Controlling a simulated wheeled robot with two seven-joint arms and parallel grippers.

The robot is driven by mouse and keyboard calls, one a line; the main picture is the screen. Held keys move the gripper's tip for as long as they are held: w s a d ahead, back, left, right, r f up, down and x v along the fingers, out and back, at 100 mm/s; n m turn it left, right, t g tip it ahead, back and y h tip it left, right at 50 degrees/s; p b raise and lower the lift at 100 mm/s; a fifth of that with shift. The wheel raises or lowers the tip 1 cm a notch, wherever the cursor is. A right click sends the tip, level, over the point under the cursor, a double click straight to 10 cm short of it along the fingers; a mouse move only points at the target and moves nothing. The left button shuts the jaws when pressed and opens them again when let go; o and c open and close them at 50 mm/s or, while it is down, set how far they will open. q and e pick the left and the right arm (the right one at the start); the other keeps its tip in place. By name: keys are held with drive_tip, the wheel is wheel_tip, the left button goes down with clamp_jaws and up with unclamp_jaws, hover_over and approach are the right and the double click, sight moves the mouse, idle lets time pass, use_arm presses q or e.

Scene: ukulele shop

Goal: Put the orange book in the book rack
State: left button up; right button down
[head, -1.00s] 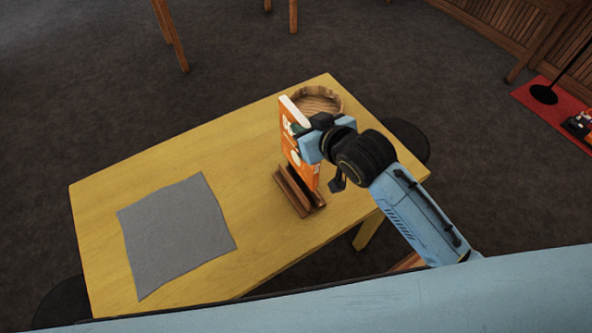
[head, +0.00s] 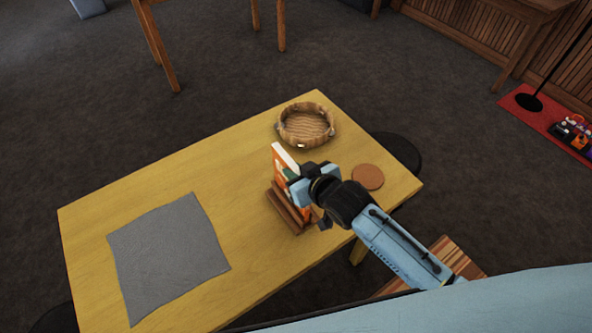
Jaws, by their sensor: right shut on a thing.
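The orange book (head: 281,166) stands upright at the dark wooden book rack (head: 284,211) on the yellow table. Its lower edge is down between the rack's rails as far as I can see; the exact seating is partly hidden by my gripper. My right gripper (head: 298,183) is shut on the orange book at its upper right side, with the arm coming in from the lower right. My left gripper is not in view.
A grey cloth (head: 168,258) lies on the left of the yellow table (head: 130,204). A round wooden basket (head: 306,125) stands at the back corner, and a round brown coaster (head: 367,177) lies to the right. Dark stools stand beside the table.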

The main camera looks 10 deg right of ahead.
drive_tip(key=c, duration=1.7)
unclamp_jaws()
drive_tip(key=shift+f, duration=0.15)
drive_tip(key=shift+c, duration=0.2)
drive_tip(key=o, duration=0.4)
drive_tip(key=shift+r, duration=0.25)
drive_tip(key=v, duration=1.2)
drive_tip(key=shift+d, duration=0.1)
